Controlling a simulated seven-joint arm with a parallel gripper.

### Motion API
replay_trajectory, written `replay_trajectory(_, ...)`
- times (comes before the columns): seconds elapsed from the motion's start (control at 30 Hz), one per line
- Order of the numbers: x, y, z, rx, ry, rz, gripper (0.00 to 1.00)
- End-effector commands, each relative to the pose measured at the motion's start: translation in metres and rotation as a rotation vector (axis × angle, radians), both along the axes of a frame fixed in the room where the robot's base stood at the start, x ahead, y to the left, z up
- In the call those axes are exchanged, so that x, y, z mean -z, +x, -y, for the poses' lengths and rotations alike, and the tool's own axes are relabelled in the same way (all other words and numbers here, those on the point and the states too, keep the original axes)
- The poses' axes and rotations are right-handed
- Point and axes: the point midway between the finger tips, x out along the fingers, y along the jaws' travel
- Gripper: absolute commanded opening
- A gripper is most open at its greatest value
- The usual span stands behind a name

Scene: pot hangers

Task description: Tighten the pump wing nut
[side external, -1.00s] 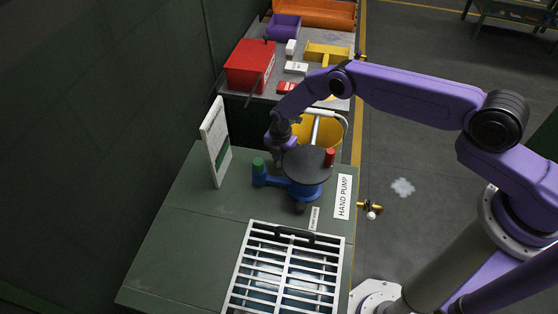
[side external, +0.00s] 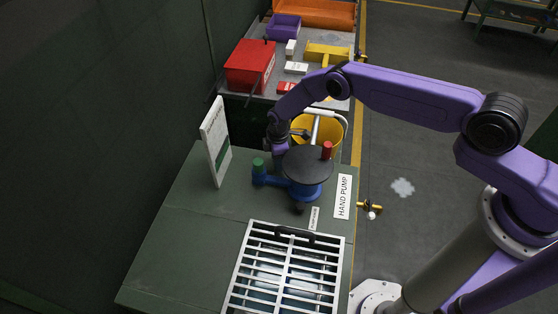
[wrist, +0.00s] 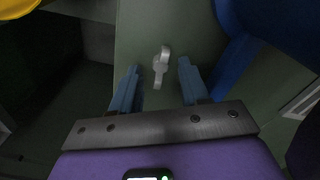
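The grey wing nut (wrist: 161,66) shows in the wrist view, between and just ahead of my fingertips, its long axis running roughly along the fingers. My gripper (wrist: 158,69) is open, with a blue finger on each side of the nut and a gap on both sides. The blue hand pump (side external: 306,192) stands on the green bench, with a black disc (side external: 307,163), a red knob (side external: 327,150) and a green-capped side pipe (side external: 258,165). In the side view my gripper is low behind the disc, and its fingertips and the wing nut are hidden.
A white-barred grate (side external: 290,270) lies in front of the pump. A white sign board (side external: 215,140) stands at the left. Behind are a yellow bucket (side external: 328,129) and a red toolbox (side external: 249,65). The bench's left front is clear.

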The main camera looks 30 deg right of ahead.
Motion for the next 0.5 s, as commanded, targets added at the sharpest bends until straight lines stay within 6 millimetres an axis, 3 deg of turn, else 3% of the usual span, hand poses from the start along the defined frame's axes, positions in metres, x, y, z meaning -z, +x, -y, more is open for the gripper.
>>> replay_trajectory(0.03,0.004,-0.008,0.002,-0.002,-0.007,-0.025,0.45)
replay_trajectory(0.3,0.004,-0.009,0.005,-0.001,-0.01,-0.03,0.45)
replay_trajectory(0.5,-0.009,-0.008,0.005,-0.001,-0.011,-0.029,0.45)
